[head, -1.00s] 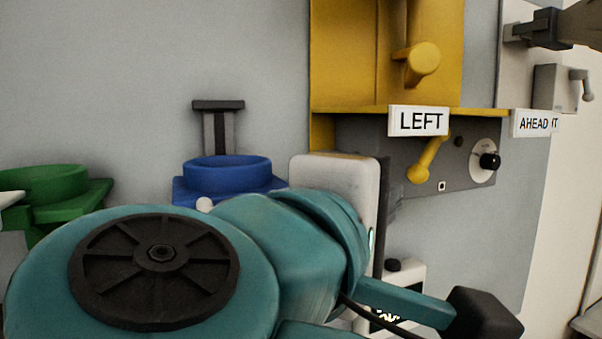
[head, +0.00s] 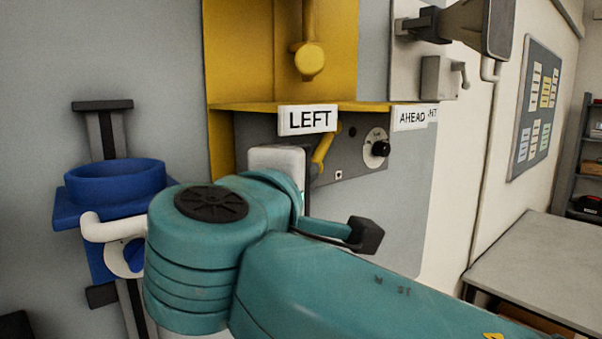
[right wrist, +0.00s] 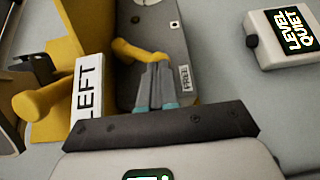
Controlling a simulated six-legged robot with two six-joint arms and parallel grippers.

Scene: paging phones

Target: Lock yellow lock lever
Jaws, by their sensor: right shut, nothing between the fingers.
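The small yellow lock lever (head: 324,148) is on a grey panel (head: 357,138) under the LEFT sign, slanting down to the left in the head view. It also shows in the right wrist view (right wrist: 138,51), near a small FREE label (right wrist: 185,78). My right gripper (right wrist: 154,68) is shut and empty, with its fingertips close to the lever's end; I cannot tell whether they touch. My left gripper is not in view.
A larger yellow handle (head: 310,60) hangs in a yellow housing above the LEFT sign (head: 308,120). A black knob (head: 381,149) is right of the lever. A blue ring holder (head: 115,185) is at left. A grey table (head: 540,265) is at right.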

